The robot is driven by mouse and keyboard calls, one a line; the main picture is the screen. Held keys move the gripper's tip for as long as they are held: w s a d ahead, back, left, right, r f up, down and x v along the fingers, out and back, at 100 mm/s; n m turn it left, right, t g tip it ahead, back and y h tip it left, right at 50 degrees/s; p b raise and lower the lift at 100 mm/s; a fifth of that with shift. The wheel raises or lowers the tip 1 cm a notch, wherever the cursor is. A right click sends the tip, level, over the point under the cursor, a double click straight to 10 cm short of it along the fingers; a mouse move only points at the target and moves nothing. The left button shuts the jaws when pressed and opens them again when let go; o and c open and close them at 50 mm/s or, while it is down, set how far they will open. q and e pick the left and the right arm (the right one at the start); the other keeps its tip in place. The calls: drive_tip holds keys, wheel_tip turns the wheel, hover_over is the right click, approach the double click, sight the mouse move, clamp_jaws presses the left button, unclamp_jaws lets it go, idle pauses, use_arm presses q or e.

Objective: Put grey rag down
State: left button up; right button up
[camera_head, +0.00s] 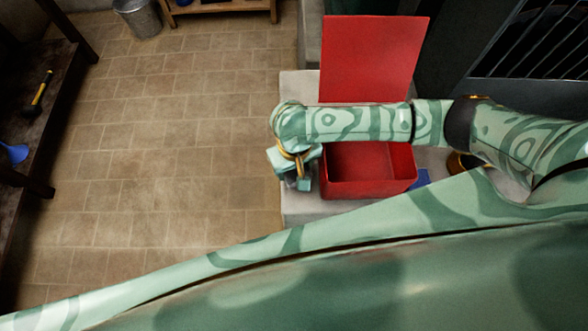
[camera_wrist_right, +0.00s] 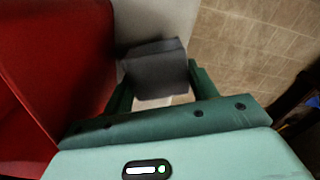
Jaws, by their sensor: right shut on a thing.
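My right gripper (camera_head: 294,178) hangs at the left end of the pale ledge (camera_head: 300,212), just left of the open red box. In the right wrist view, the gripper (camera_wrist_right: 160,88) is shut on a dark grey folded rag (camera_wrist_right: 154,68), which sits between its two green fingers. The pale ledge and the tiled floor show behind the rag. I cannot tell whether the rag touches the ledge. The rag is mostly hidden by the gripper in the head view. My left gripper is not in view.
The red box (camera_head: 368,188) stands on the ledge with its lid (camera_head: 375,55) raised. A blue item (camera_head: 422,179) lies right of it. A dark bench (camera_head: 50,75) at left holds a yellow-black tool (camera_head: 40,90) and a blue funnel-like item (camera_head: 14,152). The tiled floor (camera_head: 170,130) between is clear.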

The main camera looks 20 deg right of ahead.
wheel_tip(320, 180, down, 3)
drive_tip(key=shift+r+b, duration=0.15)
drive_tip(key=shift+b, duration=0.25)
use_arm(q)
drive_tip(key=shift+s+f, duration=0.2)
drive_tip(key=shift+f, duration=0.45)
use_arm(e)
drive_tip(key=shift+r, duration=0.15)
drive_tip(key=o, duration=0.9)
drive_tip(key=shift+r, duration=0.2)
wheel_tip(320, 180, up, 12)
drive_tip(key=p, duration=0.7)
drive_tip(key=shift+f, duration=0.15)
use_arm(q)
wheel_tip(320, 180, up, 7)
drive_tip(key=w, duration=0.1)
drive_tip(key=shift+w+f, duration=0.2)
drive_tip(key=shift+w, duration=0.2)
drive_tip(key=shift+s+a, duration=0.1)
